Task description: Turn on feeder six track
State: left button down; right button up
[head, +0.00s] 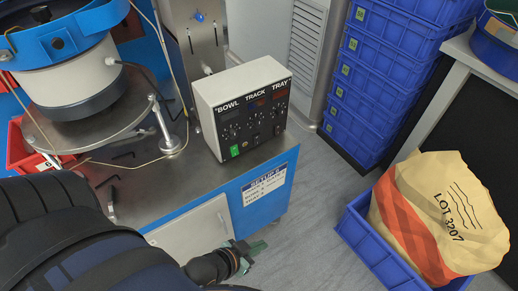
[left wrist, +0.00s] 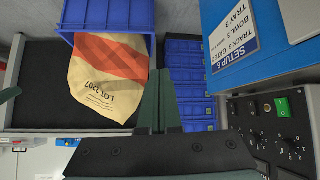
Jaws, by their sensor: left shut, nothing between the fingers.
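The controller box (head: 203,110) stands on the steel bench top, with BOWL, TRACK and TRAY columns on its dark front panel (head: 252,112). A lit green switch (head: 234,151) sits at its lower left. The TRACK column is in the middle; its small controls are too fine to read. The panel (left wrist: 270,135) also shows sideways in the left wrist view, with black knobs and the green switch (left wrist: 283,107). My left gripper (head: 258,247) is shut and empty, low in front of the bench cabinet and below the box. Its fingers (left wrist: 161,78) are together in the left wrist view.
A setup label (head: 264,190) is on the blue bench edge. A bowl feeder (head: 75,70) stands at the left. Hex keys (head: 108,181) lie on the bench. Stacked blue crates (head: 375,75) and a crate (head: 360,235) holding a LOT 3207 sack (head: 445,205) are right. Floor between is free.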

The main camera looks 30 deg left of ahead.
jog(key=shift+f+b, duration=0.4)
jog(key=shift+f, duration=0.05)
pick_arm(q)
jog(key=w+a+r+m+t+y+b, duration=0.1)
jog(key=w+a+m+t+y+b, duration=0.2)
jog(key=w+b, duration=0.4)
jog(key=w+a+r+m+t+y+b, duration=0.2)
jog(key=w+a+m+t+y+b, duration=0.1)
jog(key=w+a+m+y+b, duration=0.2)
jog(key=w+a+m+b, duration=0.2)
jog(key=w+b, duration=0.1)
jog(key=b, duration=0.1)
jog(key=shift+a+m+y+b, duration=0.3)
jog(key=shift+y+b, duration=0.05)
jog(key=shift+y, duration=0.05)
pick_arm(e)
jog(key=shift+n+y, duration=0.4)
jog(key=a+f, duration=0.1)
jog(key=f, duration=0.3)
jog(key=w+a+f, duration=0.1)
jog(key=f, duration=0.7)
jog(key=shift+w+a, duration=0.35)
jog(key=shift+a, duration=0.05)
